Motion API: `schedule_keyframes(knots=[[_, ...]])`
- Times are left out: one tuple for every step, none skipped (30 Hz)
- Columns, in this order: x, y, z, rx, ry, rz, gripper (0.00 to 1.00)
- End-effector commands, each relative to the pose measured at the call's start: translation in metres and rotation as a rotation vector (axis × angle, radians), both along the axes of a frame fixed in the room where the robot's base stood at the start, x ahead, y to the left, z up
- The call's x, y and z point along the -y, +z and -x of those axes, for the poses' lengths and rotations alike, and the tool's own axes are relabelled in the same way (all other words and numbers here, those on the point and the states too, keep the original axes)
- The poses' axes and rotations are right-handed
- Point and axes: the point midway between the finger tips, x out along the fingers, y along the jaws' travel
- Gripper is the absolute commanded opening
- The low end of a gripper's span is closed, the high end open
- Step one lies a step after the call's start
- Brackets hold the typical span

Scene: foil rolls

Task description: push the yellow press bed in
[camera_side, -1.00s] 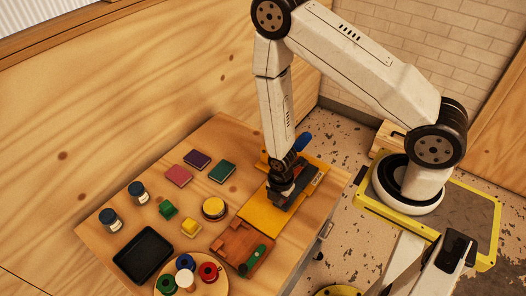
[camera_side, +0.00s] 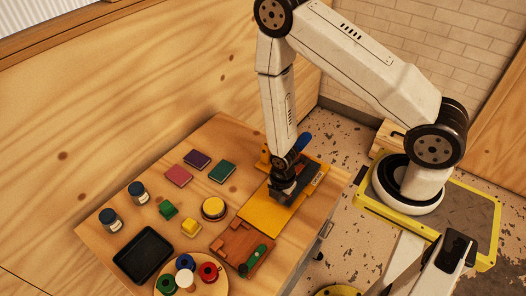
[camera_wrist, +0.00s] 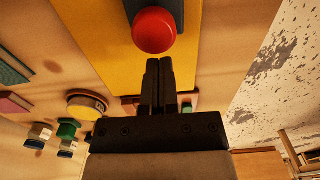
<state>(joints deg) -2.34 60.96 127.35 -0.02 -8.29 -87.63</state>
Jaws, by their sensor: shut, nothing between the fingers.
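The yellow press bed (camera_side: 268,214) lies flat at the right part of the wooden table, with a dark block of the press on it. In the wrist view the yellow surface (camera_wrist: 95,45) fills the upper middle, with a red round knob (camera_wrist: 154,30) in front of it. My gripper (camera_side: 284,190) points down over the press; its fingers hide part of the dark block. In the wrist view my gripper (camera_wrist: 159,64) is shut and empty, its tips just below the knob in the picture. I cannot tell whether they touch it.
A blue handle (camera_side: 304,142) rises behind my gripper. A brown wooden fixture (camera_side: 238,245) with a green roll (camera_side: 253,261) lies in front of the bed. A yellow-topped round piece (camera_side: 214,208) and a black tray (camera_side: 144,254) are further left. The table edge is close on the right.

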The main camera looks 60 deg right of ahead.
Motion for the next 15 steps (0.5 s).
schedule_keyframes(knots=[[-0.0022,0.0000,-0.0002,0.000,0.002,0.000,0.00],[-0.0032,0.0000,-0.0002,0.000,0.002,0.000,0.00],[-0.0045,0.0000,-0.0002,0.000,0.002,0.000,0.00],[-0.0055,0.0000,-0.0001,0.000,0.002,0.000,0.00],[-0.0065,0.0000,-0.0002,0.000,0.002,0.000,0.00],[-0.0078,0.0000,-0.0001,0.000,0.001,0.000,0.00],[-0.0086,0.0000,-0.0001,0.000,0.001,0.000,0.00],[-0.0092,0.0001,-0.0001,0.000,0.001,0.000,0.00],[-0.0099,0.0001,-0.0001,0.000,0.001,0.000,0.00],[-0.0102,0.0001,-0.0001,0.000,0.001,0.000,0.00],[-0.0104,0.0001,-0.0001,0.000,0.001,0.000,0.00],[-0.0105,0.0001,-0.0001,0.000,0.001,0.000,0.00],[-0.0106,0.0001,-0.0001,0.000,0.001,0.000,0.00],[-0.0106,0.0001,-0.0001,0.000,0.001,0.000,0.00],[-0.0105,0.0001,-0.0001,0.001,0.000,0.000,0.00]])
